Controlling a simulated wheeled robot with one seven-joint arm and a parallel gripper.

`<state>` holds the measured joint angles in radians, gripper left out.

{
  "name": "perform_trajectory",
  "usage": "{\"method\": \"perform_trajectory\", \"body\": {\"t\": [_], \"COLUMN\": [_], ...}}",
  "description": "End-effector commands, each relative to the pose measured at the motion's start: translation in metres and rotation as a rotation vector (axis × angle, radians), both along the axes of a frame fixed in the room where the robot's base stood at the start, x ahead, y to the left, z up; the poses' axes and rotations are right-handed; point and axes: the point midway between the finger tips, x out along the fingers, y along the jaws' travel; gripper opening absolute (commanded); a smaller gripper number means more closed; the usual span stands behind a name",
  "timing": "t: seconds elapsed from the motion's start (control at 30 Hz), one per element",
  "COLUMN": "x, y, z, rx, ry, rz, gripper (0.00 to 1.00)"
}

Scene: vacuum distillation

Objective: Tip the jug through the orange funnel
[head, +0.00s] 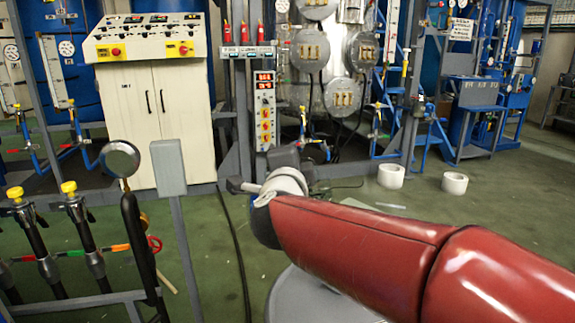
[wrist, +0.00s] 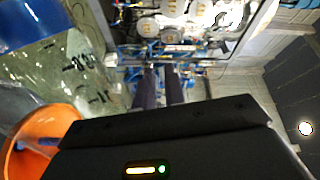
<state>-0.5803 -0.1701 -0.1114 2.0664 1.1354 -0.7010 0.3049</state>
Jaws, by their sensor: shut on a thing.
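In the wrist view my gripper (wrist: 162,88) shows as two dark fingers, close together, shut on what seems to be the handle of the jug; the hold itself is hard to see. A clear, see-through surface with dark marks, which looks like the jug (wrist: 82,62), fills the left side of that view. The orange funnel (wrist: 12,158) shows as a wide orange rim at the lower left, close to the jug and partly cut off by the frame. I cannot tell whether they touch. In the head view my red arm stretches forward and hides most of the gripper; jug and funnel cannot be made out.
A cream control cabinet (head: 155,105) stands at the back left. A grey post (head: 168,168) and black pipes with yellow caps (head: 80,225) stand at the near left. Two white rolls (head: 391,176) (head: 455,183) lie on the green floor, which is mostly open at right.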

Motion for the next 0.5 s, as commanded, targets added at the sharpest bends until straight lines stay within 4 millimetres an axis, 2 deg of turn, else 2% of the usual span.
{"method": "perform_trajectory", "body": {"t": [0.5], "x": [-0.002], "y": [-0.015], "z": [0.008], "rx": [0.106], "ry": [-0.019], "rz": [0.0], "gripper": [0.0]}}
